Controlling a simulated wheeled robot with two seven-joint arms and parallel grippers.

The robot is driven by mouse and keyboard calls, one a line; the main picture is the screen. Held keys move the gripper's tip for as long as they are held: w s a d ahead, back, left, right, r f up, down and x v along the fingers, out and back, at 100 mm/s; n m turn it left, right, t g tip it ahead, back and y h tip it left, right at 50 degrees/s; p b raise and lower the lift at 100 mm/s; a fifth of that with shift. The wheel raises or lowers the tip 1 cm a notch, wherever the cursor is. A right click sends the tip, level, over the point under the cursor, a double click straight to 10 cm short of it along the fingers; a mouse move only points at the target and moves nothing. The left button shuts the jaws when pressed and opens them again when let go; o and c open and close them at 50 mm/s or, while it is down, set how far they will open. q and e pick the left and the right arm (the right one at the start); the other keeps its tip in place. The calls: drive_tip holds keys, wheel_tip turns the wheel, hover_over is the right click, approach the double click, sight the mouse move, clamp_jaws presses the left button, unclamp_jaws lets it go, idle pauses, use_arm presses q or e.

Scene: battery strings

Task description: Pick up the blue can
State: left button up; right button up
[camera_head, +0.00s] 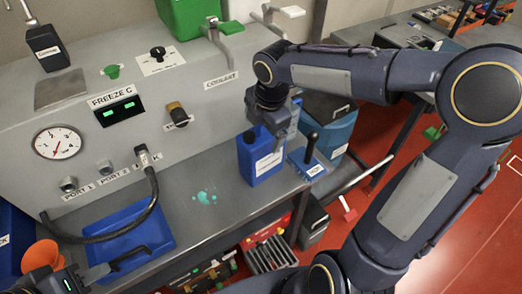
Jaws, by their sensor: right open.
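The blue can (260,165) with a white label stands upright on the grey bench, right of the middle. My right gripper (277,140) reaches down from above at the can's top, its jaws open. It hides part of the can's upper right, and I cannot tell whether it touches the can. My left gripper (84,278) shows only in part at the bottom left corner, far from the can.
A blue box with a black lever (308,162) stands close right of the can. A teal spill (206,197) lies on the bench to its left. A blue tray (128,252), a black hose (113,236) and an orange funnel (41,258) are at the left.

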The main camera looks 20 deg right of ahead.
drive_tip(key=shift+f, duration=0.4)
drive_tip(key=shift+c, duration=0.3)
drive_tip(key=c, duration=1.2)
drive_tip(key=shift+w+r, duration=0.15)
drive_tip(key=shift+c, duration=0.4)
drive_tip(key=shift+r, duration=0.1)
